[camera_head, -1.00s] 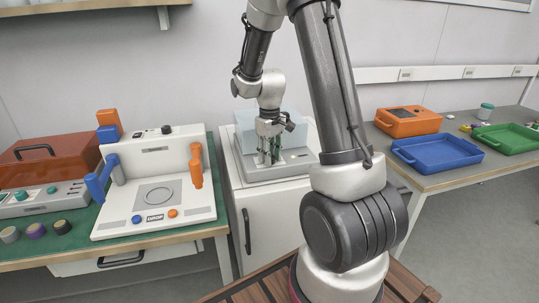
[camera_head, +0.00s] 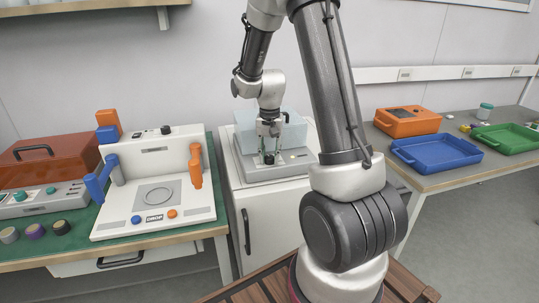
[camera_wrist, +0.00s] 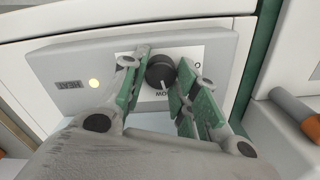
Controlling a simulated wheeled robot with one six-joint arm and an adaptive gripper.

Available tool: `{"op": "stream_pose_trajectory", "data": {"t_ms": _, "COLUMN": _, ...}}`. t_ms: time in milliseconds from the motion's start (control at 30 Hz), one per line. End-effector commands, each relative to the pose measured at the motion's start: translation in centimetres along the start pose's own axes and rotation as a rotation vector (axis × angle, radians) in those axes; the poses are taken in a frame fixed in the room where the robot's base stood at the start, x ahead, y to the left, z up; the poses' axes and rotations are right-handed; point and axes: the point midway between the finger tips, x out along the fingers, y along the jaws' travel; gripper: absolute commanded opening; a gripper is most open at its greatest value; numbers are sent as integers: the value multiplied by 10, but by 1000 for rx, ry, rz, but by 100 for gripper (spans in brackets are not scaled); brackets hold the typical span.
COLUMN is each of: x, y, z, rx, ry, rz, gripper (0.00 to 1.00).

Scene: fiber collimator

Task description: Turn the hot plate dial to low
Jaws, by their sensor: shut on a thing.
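The hot plate (camera_head: 250,172) is a grey unit on the white cabinet, with a pale translucent box (camera_head: 285,128) above and behind its front panel. In the wrist view its panel (camera_wrist: 60,68) fills the upper half, with a lit round lamp (camera_wrist: 94,83) beside an upside-down HEAT label. The black round dial (camera_wrist: 160,70) sits on a white label plate. Its white pointer mark faces down in the picture, toward a partly covered label. My gripper (camera_wrist: 162,85) has its green-padded fingers on both sides of the dial, shut on it. In the head view my gripper (camera_head: 268,158) is at the panel's front.
A white station (camera_head: 180,205) with blue and orange handles stands on the left bench, near a red-brown lidded box (camera_head: 50,160). Blue (camera_head: 437,152) and green (camera_head: 508,138) trays and an orange box (camera_head: 408,121) are on the right table. In the wrist view, an orange-tipped cylinder (camera_wrist: 295,112) is at right.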

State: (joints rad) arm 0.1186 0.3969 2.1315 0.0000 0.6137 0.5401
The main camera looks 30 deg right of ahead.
Motion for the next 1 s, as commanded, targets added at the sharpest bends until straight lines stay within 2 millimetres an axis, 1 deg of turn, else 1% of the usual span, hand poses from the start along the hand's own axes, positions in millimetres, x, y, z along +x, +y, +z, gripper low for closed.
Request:
{"op": "stream_pose_trajectory", "data": {"t_ms": 200, "x": 0, "y": 0, "z": 0, "rx": 121, "ry": 2, "rz": -1, "gripper": 6}}
{"op": "stream_pose_trajectory", "data": {"t_ms": 400, "x": 0, "y": 0, "z": 0, "rx": 186, "ry": 2, "rz": -1, "gripper": 6}}
{"op": "stream_pose_trajectory", "data": {"t_ms": 967, "x": -1, "y": 0, "z": -1, "rx": 212, "ry": 2, "rz": -1, "gripper": 6}}
{"op": "stream_pose_trajectory", "data": {"t_ms": 1000, "x": -1, "y": 0, "z": -1, "rx": 212, "ry": 2, "rz": -1, "gripper": 37}}
